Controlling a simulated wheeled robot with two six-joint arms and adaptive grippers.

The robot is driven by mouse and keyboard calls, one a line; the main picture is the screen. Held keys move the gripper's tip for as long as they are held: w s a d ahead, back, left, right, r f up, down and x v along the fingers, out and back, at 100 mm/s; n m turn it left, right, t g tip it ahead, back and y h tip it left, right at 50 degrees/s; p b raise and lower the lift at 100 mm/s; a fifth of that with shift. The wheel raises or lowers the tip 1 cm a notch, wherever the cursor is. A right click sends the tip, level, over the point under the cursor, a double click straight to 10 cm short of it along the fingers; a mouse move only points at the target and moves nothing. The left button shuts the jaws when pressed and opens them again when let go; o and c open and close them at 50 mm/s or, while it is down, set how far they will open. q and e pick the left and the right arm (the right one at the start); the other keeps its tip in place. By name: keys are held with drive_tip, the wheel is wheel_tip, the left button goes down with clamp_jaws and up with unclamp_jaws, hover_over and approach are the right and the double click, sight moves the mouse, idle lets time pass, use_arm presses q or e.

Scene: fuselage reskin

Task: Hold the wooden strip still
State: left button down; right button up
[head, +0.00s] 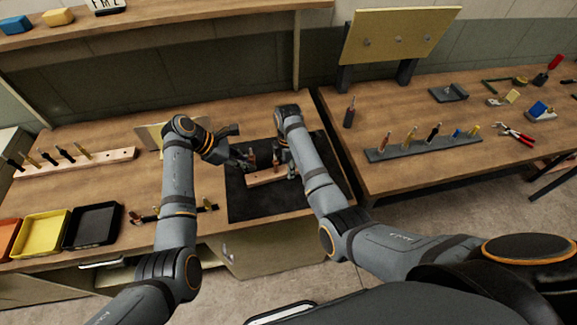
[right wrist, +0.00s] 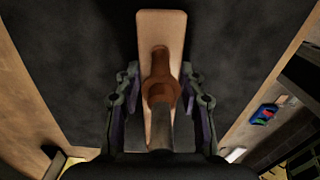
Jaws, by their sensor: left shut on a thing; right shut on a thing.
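The wooden strip (head: 266,177) lies on a black mat (head: 265,205) on the bench in the head view. It also shows in the right wrist view as a pale brown strip (right wrist: 160,24) with a rounded end. My left gripper (head: 246,163) is at the strip's left end, shut on it, though the contact is small and dark. My right gripper (right wrist: 161,98) is shut on a reddish-brown tool (right wrist: 160,72) with a grey shaft over the strip. In the head view, my right arm partly hides the strip's right part.
A wooden rack with several tools (head: 75,162) stands at the left. A black tray (head: 93,225) and a yellow tray (head: 45,233) are at the front left. The right table holds a grey tool rack (head: 420,146) and red pliers (head: 515,133). Bare mat lies before the strip.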

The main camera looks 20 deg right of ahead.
drive_tip(key=o, duration=1.3)
wheel_tip(320, 180, up, 8)
drive_tip(key=shift+f, duration=0.25)
